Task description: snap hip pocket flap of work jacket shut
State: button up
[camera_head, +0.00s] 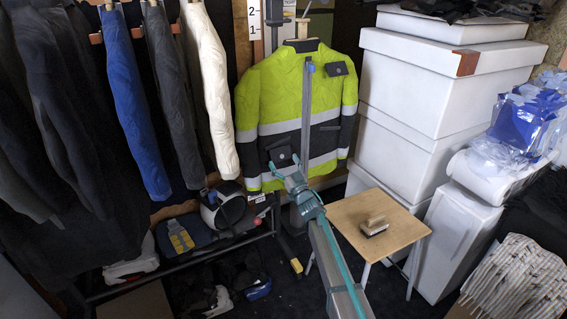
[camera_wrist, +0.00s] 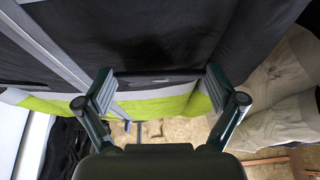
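The work jacket (camera_head: 272,95), bright yellow and dark navy with grey reflective bands, hangs upright at the back centre. A dark hip pocket flap (camera_head: 281,154) sits low on its left half; it seems to stand away from the cloth. My gripper (camera_head: 287,172) is at the jacket's lower front, just below this flap. In the wrist view, my gripper (camera_wrist: 160,86) has its fingers wide apart with nothing clamped. A dark flap-like edge (camera_wrist: 155,79) spans between the fingertips; I cannot tell whether they touch it.
A small wooden table (camera_head: 358,213) with a brush (camera_head: 374,225) stands right of my arm. White boxes (camera_head: 425,95) are stacked at the right. Hanging garments (camera_head: 125,105) and a low rack (camera_head: 185,260) with gear fill the left.

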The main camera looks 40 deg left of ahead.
jog(key=shift+w+a+f+y+b, duration=0.1)
jog(key=shift+a+f+y+b, duration=0.3)
jog(key=shift+b, duration=1.3)
jog(key=b, duration=0.1)
jog(key=y+b, duration=0.1)
jog(key=b, duration=0.1)
jog(key=shift+w+a+f+t, duration=0.15)
jog(key=shift+a+f+t, duration=0.1)
jog(key=shift+t, duration=0.15)
jog(key=shift+r+y+b, duration=0.25)
jog(key=shift+y+b, duration=0.25)
jog(key=shift+b, duration=0.25)
